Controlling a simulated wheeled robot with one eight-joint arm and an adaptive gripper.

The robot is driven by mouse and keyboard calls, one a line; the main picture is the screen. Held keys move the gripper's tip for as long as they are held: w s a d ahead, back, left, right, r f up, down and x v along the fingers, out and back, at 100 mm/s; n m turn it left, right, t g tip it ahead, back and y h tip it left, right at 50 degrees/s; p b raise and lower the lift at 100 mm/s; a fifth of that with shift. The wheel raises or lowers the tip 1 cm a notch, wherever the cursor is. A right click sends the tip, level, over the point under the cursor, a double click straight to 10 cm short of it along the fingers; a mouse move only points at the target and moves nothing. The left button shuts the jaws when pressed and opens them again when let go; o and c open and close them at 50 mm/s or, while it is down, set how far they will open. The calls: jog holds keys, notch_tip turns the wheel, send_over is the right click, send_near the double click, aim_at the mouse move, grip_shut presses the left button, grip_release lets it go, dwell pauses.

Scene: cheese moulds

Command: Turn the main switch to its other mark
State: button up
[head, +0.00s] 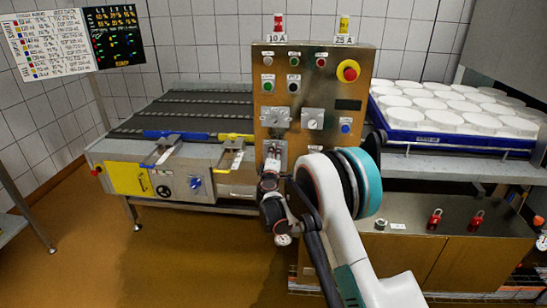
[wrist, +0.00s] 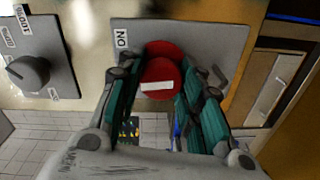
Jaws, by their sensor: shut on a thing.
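The main switch is a round red knob (wrist: 162,72) with a white bar on its face, on a grey plate (wrist: 205,35) in the wrist view. The bar lies nearly level in that view, slightly tilted. A white label (wrist: 122,38) with the letters of ON sits on the plate, left of the knob. My gripper (wrist: 163,88) is shut on the red knob, with one teal-padded finger on each side. In the head view my gripper (head: 270,165) is at the low left of the brass control panel (head: 345,122) and hides the knob. Any other mark is hidden.
A grey selector (wrist: 30,72) with labels is left of the switch in the wrist view. The panel also bears a red-and-yellow emergency button (head: 348,71). A blue tray (head: 425,137) of white moulds stands right; a conveyor (head: 185,110) stands left.

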jog(key=n, duration=0.3)
jog(key=shift+w+r+n, duration=0.1)
jog(key=shift+n, duration=0.2)
jog(key=shift+n+h, duration=0.3)
jog(key=shift+n, duration=1.5)
jog(key=o, duration=1.1)
jog(key=shift+w, duration=0.1)
jog(key=shift+c, duration=0.2)
jog(key=shift+f, duration=0.2)
jog(key=s, duration=1.2)
jog(key=shift+a+r, duration=0.15)
jog(key=shift+r, duration=0.15)
